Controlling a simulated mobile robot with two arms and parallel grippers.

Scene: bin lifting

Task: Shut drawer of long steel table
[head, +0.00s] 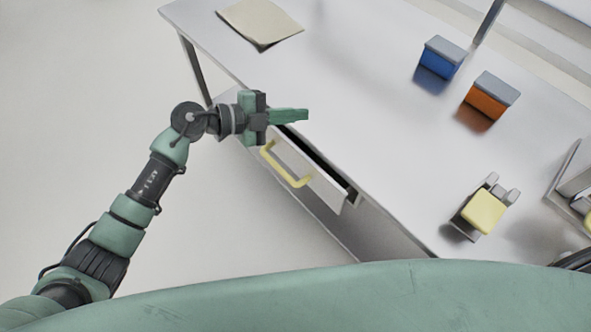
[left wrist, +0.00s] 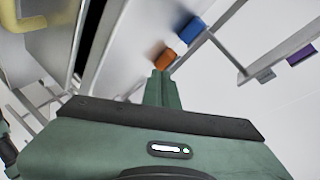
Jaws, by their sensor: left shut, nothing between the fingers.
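The long steel table (head: 350,90) runs diagonally across the head view. Its drawer (head: 318,184) is partly pulled out, with a dark gap between its front and the table edge. A yellow handle (head: 285,167) is on the drawer front; in the left wrist view a yellow handle (left wrist: 32,32) shows at the upper left. My left gripper (head: 305,115) is shut and empty. In the head view it appears over the far end of the drawer, pointing right, with its fingers over the table edge. The handle is apart from the fingers. My right gripper is not in view.
A blue box (head: 437,64) and an orange box (head: 488,98) stand on the tabletop. A yellow-topped device (head: 483,211) stands near the table's right front. A beige sheet (head: 260,22) lies at the back left. The floor left of the table is clear.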

